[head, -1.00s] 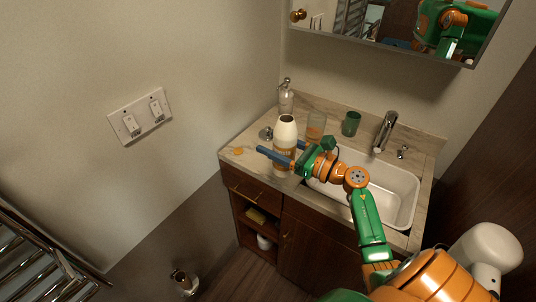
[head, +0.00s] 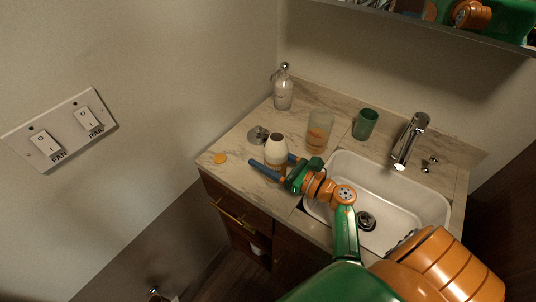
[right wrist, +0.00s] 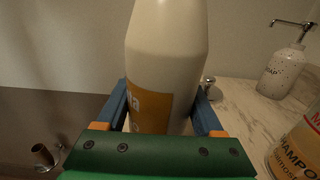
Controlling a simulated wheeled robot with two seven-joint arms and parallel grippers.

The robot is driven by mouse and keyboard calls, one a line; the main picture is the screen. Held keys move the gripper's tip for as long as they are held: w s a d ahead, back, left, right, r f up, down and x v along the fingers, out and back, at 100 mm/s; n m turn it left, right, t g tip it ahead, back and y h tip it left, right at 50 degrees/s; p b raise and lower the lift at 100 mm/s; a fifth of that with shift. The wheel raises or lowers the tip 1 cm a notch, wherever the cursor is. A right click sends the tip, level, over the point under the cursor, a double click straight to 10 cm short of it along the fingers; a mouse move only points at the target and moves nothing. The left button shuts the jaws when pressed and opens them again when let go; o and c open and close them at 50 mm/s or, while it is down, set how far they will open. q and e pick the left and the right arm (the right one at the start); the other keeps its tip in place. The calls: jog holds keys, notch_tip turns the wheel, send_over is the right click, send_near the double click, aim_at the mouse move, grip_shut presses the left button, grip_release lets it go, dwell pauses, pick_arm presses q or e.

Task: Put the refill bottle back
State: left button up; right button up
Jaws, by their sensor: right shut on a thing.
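The refill bottle (head: 276,149) is white with an orange label and has an open-looking dark mouth in the head view. It stands about upright between the fingers of my right gripper (head: 271,163), which is shut on it, over the counter left of the sink. I cannot tell whether its base touches the counter. In the right wrist view the bottle (right wrist: 165,60) fills the middle, between the two blue fingers; its top is cut off. A clear container with an orange label (head: 319,132), marked shampoo in the wrist view (right wrist: 298,145), stands behind and right. My left gripper is not in view.
An orange disc, perhaps a cap (head: 220,158), lies near the counter's left front edge. A metal pump-like piece (head: 258,135) lies behind the bottle. A soap dispenser (head: 283,92), green cup (head: 365,124) and faucet (head: 410,140) stand at the back. The sink (head: 390,190) is right.

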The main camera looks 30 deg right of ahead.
aim_at(284, 170)
jog(key=shift+s+a+f+b, duration=0.15)
jog(key=shift+a+b, duration=0.1)
jog(key=shift+b, duration=0.05)
jog(key=o, duration=1.5)
jog(key=shift+d, duration=0.15)
jog(key=shift+r+p, duration=0.5)
jog(key=shift+p, duration=0.1)
jog(key=s+b, duration=0.1)
jog(key=s+d+f+b, duration=0.1)
jog(key=s, duration=0.1)
jog(key=shift+f, duration=0.1)
jog(key=b+v, duration=0.3)
jog(key=v, duration=0.5)
jog(key=shift+s+d, duration=0.1)
jog(key=shift+d, duration=0.05)
jog(key=shift+s+d+r, duration=0.1)
jog(key=shift+s+r, duration=0.05)
jog(key=shift+r, duration=0.2)
